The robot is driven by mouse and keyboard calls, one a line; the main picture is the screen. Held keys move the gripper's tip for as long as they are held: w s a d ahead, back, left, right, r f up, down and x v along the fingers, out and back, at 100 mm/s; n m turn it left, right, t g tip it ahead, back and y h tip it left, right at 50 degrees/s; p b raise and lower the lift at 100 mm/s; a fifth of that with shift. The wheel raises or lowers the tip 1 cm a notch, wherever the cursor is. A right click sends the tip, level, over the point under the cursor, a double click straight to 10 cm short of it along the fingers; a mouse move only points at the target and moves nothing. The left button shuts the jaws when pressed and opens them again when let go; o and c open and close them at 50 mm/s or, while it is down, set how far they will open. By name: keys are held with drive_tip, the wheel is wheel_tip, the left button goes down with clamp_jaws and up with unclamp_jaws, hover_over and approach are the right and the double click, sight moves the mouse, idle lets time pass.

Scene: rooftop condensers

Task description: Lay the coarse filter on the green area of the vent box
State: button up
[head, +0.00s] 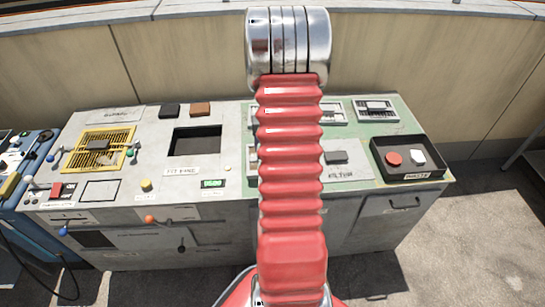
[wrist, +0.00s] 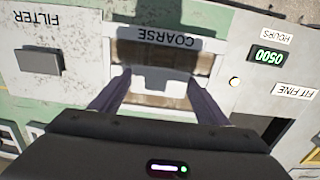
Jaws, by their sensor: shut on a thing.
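In the wrist view the coarse filter (wrist: 121,54) is a brownish panel with a dark strip reading COARSE, upside down. My gripper (wrist: 158,88) is shut on its pale grey middle piece, one finger at each side. The vent box (head: 60,217) is a long grey cabinet in the head view. Its green area (head: 385,127) lies on the right part of the top and also shows at the left in the wrist view (wrist: 20,104). The filter is over or on the top between the FILTER plate and the HOURS display; contact is unclear. My arm hides it in the head view.
A FILTER plate with a dark knob (head: 336,157) and a black tray (head: 408,175) holding a red and a white piece are at right. At left are a dark recess (head: 195,141), the HOURS display (head: 212,183) and a yellow grille (head: 84,160). A wall stands behind.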

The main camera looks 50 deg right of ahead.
drive_tip(key=shift+f, duration=1.5)
drive_tip(key=o, duration=1.2)
drive_tip(key=shift+f, duration=0.1)
wheel_tip(320, 180, up, 12)
drive_tip(key=shift+r, duration=0.1)
drive_tip(key=shift+a, duration=0.1)
